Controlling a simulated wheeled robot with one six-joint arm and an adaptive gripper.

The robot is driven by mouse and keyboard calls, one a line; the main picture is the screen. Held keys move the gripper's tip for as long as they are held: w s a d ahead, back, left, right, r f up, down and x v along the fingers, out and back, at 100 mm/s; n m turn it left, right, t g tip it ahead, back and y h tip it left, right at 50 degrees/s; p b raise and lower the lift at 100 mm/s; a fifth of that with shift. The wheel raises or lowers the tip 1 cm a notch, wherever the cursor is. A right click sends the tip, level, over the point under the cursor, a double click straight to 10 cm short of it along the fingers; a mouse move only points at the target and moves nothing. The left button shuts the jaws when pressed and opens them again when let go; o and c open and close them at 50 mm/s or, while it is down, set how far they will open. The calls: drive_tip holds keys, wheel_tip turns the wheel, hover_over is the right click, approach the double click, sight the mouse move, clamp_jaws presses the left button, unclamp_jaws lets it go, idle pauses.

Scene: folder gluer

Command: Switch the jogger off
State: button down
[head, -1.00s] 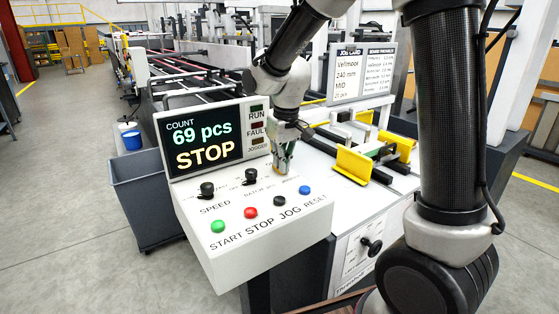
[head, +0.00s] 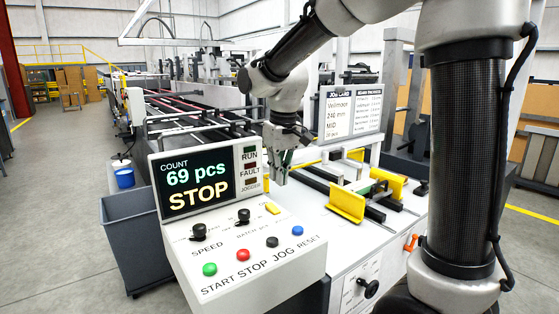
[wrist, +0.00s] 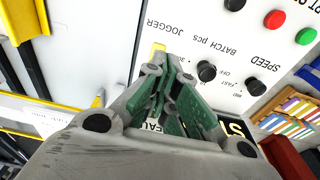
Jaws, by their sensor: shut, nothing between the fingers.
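The jogger switch is a small yellow rocker (head: 272,208) on the sloped control panel (head: 240,262), right of the two black knobs. In the wrist view the yellow switch (wrist: 158,48) shows just beyond my fingertips, beside the upside-down JOGGER label, partly hidden by the fingers. I cannot tell which way it is tipped. The jogger lamp (head: 251,182) under RUN and FAULT looks dull brown. My gripper (head: 280,180) is shut and empty, above and behind the switch, apart from it in the head view. It also shows in the wrist view (wrist: 164,72).
The display (head: 195,183) reads 69 pcs, STOP. Two black knobs (head: 242,216) and green, red (head: 243,255), black and blue buttons share the panel. Yellow guides (head: 346,204) stand to the right. A grey bin (head: 135,240) stands left; open floor lies beyond it.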

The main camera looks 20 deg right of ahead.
drive_tip(key=shift+s+d+r, duration=0.1)
drive_tip(key=shift+s+r, duration=0.05)
drive_tip(key=shift+r, duration=1)
drive_tip(key=shift+s+r, duration=0.1)
drive_tip(key=shift+r, duration=1.05)
drive_tip(key=shift+w, duration=0.1)
